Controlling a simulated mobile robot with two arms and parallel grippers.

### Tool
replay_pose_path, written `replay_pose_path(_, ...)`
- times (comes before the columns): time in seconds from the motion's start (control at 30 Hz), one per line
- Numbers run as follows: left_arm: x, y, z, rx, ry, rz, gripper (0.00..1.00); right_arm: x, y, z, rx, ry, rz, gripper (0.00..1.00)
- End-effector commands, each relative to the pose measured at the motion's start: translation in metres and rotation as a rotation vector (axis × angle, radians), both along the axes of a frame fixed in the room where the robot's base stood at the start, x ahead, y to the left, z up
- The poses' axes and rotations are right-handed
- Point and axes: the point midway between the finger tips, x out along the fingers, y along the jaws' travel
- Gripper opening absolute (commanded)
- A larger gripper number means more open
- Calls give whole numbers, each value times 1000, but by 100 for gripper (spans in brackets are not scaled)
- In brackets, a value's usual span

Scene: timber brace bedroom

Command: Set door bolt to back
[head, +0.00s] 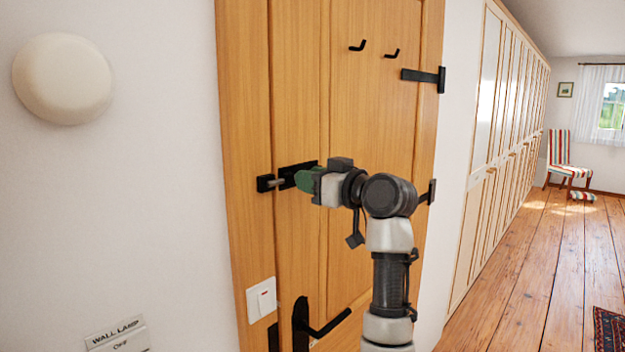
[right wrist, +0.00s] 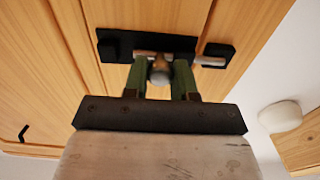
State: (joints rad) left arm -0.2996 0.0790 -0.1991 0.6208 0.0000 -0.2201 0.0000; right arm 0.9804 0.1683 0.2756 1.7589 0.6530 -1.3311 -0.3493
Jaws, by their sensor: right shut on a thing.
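The door bolt is a black plate (right wrist: 122,47) with a metal rod (right wrist: 208,60) and a small round knob (right wrist: 159,72). In the head view its plate (head: 287,173) is on the wooden door (head: 345,130), partly hidden by my right gripper (head: 299,180). The rod spans the gap to the black keeper (head: 265,183) on the frame and reaches it; how deep it sits is unclear. My right gripper's green fingers are shut on the knob, one on each side, in the right wrist view (right wrist: 159,80). My left gripper is not in view.
A black door handle (head: 325,325) is below the bolt, and a light switch (head: 261,299) is on the frame. Coat hooks (head: 391,54) and a hinge (head: 425,77) are higher up. A round white lamp (head: 62,78) is on the left wall. The wooden floor at right is largely clear.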

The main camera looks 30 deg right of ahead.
Motion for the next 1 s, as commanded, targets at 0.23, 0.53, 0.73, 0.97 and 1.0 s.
replay_pose_path(0.23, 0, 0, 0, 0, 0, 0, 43, 8, -21, 0, -3, 3, -3, 0)
replay_pose_path(0.53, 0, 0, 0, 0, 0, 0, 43, 13, -37, 0, 0, 0, -3, 0)
replay_pose_path(0.73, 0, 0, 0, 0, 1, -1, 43, 13, -37, 0, 1, -2, -4, 37)
replay_pose_path(0.97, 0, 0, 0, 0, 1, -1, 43, 13, -36, 0, 0, 0, -2, 51)
replay_pose_path(1.0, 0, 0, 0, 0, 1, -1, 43, 13, -36, 0, 0, 0, -1, 51)
